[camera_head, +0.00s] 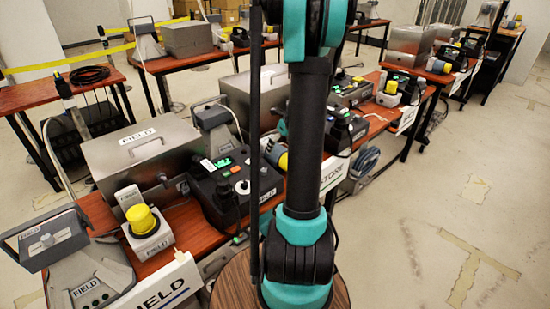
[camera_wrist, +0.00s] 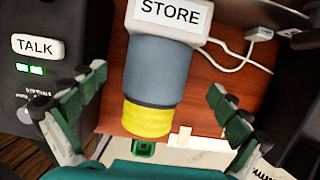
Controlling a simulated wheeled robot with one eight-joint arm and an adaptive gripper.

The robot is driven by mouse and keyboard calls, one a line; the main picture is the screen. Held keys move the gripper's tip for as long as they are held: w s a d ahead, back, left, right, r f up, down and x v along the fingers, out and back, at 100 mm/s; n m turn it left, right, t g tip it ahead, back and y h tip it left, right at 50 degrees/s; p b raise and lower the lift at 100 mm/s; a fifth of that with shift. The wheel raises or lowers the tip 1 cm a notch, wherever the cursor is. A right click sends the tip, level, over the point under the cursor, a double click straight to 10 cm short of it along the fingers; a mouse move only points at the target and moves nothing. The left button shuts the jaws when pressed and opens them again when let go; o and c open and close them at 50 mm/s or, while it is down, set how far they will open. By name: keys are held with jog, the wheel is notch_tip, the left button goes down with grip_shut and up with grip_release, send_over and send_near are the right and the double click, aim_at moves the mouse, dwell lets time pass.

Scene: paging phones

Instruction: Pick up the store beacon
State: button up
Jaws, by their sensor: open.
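The store beacon (camera_wrist: 155,75) is in the middle of the wrist view. It has a white base marked STORE, a grey-blue cylinder and a yellow end towards the bottom of the picture. In the head view its grey-blue and yellow body (camera_head: 276,153) shows just left of my arm, partly hidden. My gripper (camera_wrist: 157,80) is open in the wrist view, with one green finger on each side of the cylinder. Gaps show between both fingers and the beacon. In the head view my arm hides most of the gripper.
A black unit marked TALK (camera_wrist: 45,55) stands close left of the gripper. Another dark unit (camera_wrist: 298,105) is on the right. White cables (camera_wrist: 235,55) run over the wooden table (camera_wrist: 212,60). A similar station marked FIELD (camera_head: 155,295) with a yellow-domed beacon (camera_head: 147,228) stands at left.

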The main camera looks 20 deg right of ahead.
jog(key=shift+s+x, duration=0.2)
jog(key=shift+x, duration=1.7)
jog(key=shift+s+x, duration=0.15)
jog(key=shift+x, duration=1.75)
jog(key=shift+f, duration=0.15)
jog(key=c, duration=2)
